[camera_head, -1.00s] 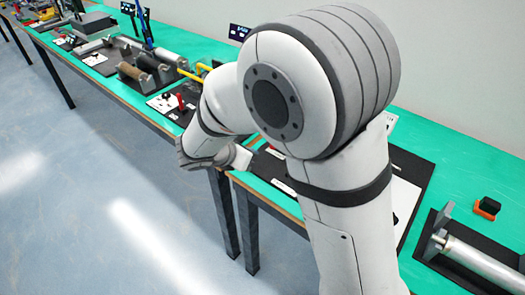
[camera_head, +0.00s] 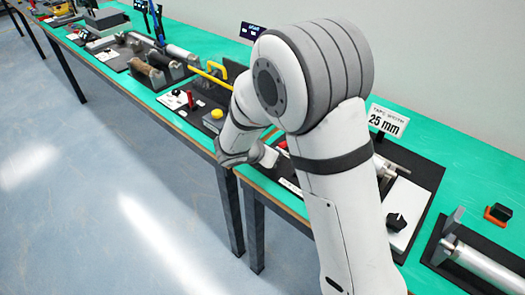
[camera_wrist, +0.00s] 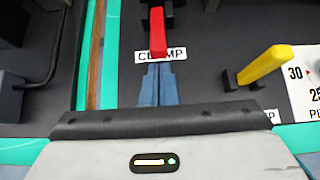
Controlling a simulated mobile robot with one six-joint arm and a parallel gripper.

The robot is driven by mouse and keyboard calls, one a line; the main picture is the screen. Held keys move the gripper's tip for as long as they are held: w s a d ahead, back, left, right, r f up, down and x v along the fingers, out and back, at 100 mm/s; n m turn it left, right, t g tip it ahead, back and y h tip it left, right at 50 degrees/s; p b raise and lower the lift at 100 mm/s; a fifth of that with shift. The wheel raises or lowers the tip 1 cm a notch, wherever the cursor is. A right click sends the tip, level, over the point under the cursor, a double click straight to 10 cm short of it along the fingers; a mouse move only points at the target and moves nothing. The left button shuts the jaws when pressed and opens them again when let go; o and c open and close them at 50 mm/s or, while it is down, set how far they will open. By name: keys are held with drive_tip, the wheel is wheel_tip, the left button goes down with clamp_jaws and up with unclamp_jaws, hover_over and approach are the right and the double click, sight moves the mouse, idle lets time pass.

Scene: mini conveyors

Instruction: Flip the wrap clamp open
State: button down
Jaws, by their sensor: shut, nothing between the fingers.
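My gripper (camera_wrist: 158,68) is shut and empty. Its blue-grey fingertips lie over the label, just below the red lever's end in the picture; I cannot tell if they touch it. In the head view the fingers are hidden by my arm, and a small red piece (camera_head: 283,145) shows beside my wrist.
A yellow lever (camera_wrist: 265,65) stands right of the fingers, near a white scale plate (camera_wrist: 308,80). A dark bent rod (camera_wrist: 45,70) is at left. In the head view, a "25 mm" sign (camera_head: 387,121) stands behind my arm and a black knob (camera_head: 397,222) sits at right.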

drive_tip(key=shift+w+d+f, duration=0.2)
drive_tip(key=shift+w+f, duration=0.1)
drive_tip(key=shift+w, duration=0.05)
